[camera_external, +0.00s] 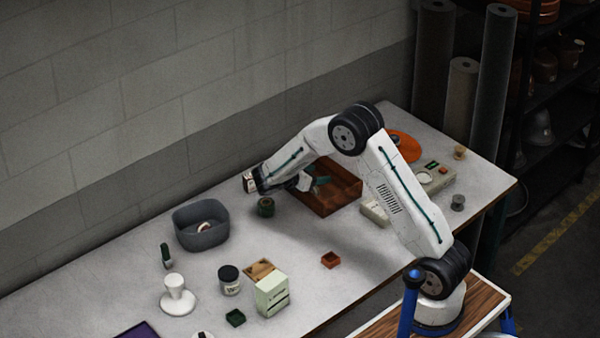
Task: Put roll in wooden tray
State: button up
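The wooden tray (352,194) is a reddish-brown open box near the back of the table, partly hidden by my arm. Something teal shows inside it. A short dark green roll (266,207) stands upright on the table just left of the tray. My gripper (255,185) is above and slightly left of this roll, near the wall side. A small pale object with dark marks (249,182) shows at the gripper's tip; I cannot tell whether it is held or stands behind. The finger gap is too small and dark to read.
A grey bin (188,240) with a small pale ring-like item inside stands to the left. A black-lidded jar (229,281), green box (272,296), white stand (177,297) and small red-brown box (330,260) occupy the front. An orange disc (404,146) lies behind my arm.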

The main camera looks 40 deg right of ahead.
jog(key=shift+r, duration=0.1)
jog(key=shift+r, duration=0.25)
jog(key=v, duration=1.2)
jog(key=s+d+r+m+g+y, duration=0.1)
jog(key=s+d+r+m+y, duration=0.2)
jog(key=s, duration=0.4)
jog(key=s+d+r+m+y, duration=0.1)
jog(key=s+r+m, duration=0.2)
jog(key=s+r, duration=0.3)
jog(key=s+d+r+m+g+y, duration=0.1)
jog(key=s+d+r+m+y, duration=0.15)
jog(key=s, duration=0.55)
jog(key=s+a+m+t+y, duration=0.1)
jog(key=s+a+m+y, duration=0.1)
jog(key=s, duration=0.7)
jog(key=s+a+f+m+t+y, duration=0.1)
jog(key=s+m+y, duration=0.4)
jog(key=s, duration=0.5)
jog(key=shift+s+a+m+t, duration=0.35)
jog(key=shift+m+t, duration=0.35)
jog(key=shift+m, duration=0.55)
